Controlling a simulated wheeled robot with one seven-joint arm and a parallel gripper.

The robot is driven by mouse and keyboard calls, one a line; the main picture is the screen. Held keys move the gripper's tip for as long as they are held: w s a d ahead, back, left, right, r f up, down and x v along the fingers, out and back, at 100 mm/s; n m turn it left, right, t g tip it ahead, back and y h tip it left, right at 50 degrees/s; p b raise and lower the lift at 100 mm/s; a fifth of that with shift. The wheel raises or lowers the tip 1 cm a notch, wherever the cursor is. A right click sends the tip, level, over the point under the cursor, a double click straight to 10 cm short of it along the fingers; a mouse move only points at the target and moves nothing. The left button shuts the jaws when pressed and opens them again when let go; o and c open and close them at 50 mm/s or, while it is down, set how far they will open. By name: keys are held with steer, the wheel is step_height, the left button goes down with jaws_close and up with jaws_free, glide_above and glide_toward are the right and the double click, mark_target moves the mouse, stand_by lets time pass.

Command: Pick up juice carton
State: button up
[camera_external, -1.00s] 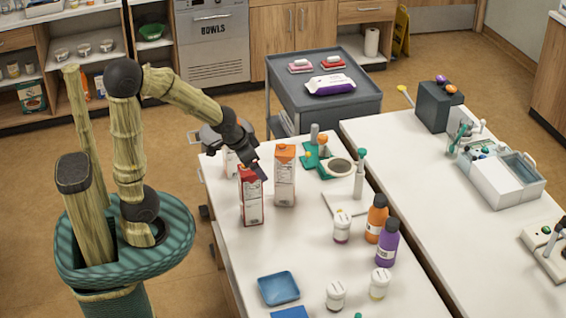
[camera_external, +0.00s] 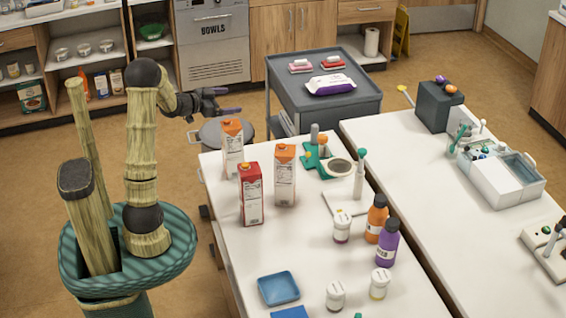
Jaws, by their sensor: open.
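Three cartons stand upright at the left part of the white table. One is a red carton (camera_external: 251,197) with a red cap. The other two are white with orange tops: one carton (camera_external: 284,178) to the right of the red one, and one carton (camera_external: 232,150) behind it. I cannot tell from the labels which holds juice. My gripper (camera_external: 235,98) is open and empty, raised behind and above the rear carton, clear of all three. Its fingers point to the right.
A grey pot (camera_external: 218,133) is near the table's back left corner. Orange (camera_external: 376,220) and purple (camera_external: 388,243) bottles, small white-lidded jars (camera_external: 342,227) and a blue tray (camera_external: 278,289) share the white table (camera_external: 240,255). A grey cart (camera_external: 290,84) stands behind.

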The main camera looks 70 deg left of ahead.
steer(key=s+a+f+t+h+b, duration=0.2)
steer(key=s+a+t+h, duration=0.1)
steer(key=s, duration=1.2)
step_height(320, 180, down, 11)
steer(key=shift+w+d+m+p, duration=0.3)
steer(key=shift+w+d+p, duration=0.05)
steer(key=shift+w, duration=0.1)
steer(key=shift+f, duration=0.1)
steer(key=p, duration=0.3)
glide_toward(236, 127)
steer(key=w, duration=0.1)
steer(key=w+a, duration=0.1)
steer(key=w, duration=0.2)
steer(key=shift+w+a+f, duration=0.2)
steer(key=shift+a+f, duration=0.2)
steer(key=shift+w+f, duration=0.1)
steer(key=shift+w, duration=0.35)
steer(key=shift+w+a+f+p, duration=0.15)
steer(key=shift+w+p, duration=0.3)
steer(key=shift+w, duration=0.85)
steer(key=shift+w+a+f+p, duration=0.15)
steer(key=shift+w+p, duration=0.3)
steer(key=shift+w, duration=0.85)
